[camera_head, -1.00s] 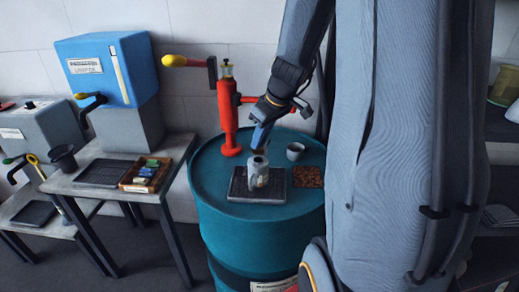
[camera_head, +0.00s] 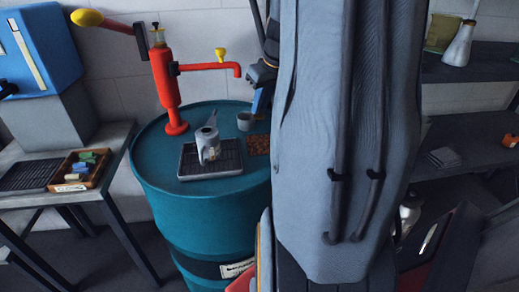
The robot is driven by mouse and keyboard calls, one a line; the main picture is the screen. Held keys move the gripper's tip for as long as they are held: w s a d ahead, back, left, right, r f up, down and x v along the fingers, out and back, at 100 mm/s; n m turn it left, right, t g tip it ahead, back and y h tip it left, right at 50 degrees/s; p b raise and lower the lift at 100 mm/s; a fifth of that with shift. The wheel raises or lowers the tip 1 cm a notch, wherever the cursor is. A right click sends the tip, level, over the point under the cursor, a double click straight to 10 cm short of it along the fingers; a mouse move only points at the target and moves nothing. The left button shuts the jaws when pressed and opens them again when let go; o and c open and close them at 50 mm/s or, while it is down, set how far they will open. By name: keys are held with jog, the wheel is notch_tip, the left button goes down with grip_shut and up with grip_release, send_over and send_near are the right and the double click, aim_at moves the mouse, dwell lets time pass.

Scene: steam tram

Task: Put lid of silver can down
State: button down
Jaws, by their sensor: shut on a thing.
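The silver can (camera_head: 208,145) stands upright on a black grate (camera_head: 190,170) on top of a teal drum (camera_head: 160,160). A pale pointed part rises at its top. My gripper (camera_head: 259,104) is to the right of the can, above the right back part of the drum, near a small grey cup (camera_head: 245,121). Its blue-grey finger part shows and the rest is hidden behind my arm. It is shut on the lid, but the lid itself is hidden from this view.
A red pump (camera_head: 165,85) with a yellow-tipped lever and a spout stands at the drum's back. A brown mat (camera_head: 257,145) lies right of the grate. A tray of colored blocks (camera_head: 82,170) is on the left table. Dark shelves (camera_head: 465,150) stand at the right.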

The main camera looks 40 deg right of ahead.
jog(key=f, duration=0.4)
jog(key=d+f, duration=0.1)
jog(key=f, duration=0.1)
jog(key=shift+s+f, duration=0.1)
jog(key=shift+s, duration=0.15)
jog(key=shift+f, duration=2.15)
jog(key=shift+f, duration=0.15)
jog(key=c, duration=1.7)
grip_release()
jog(key=shift+c, duration=0.2)
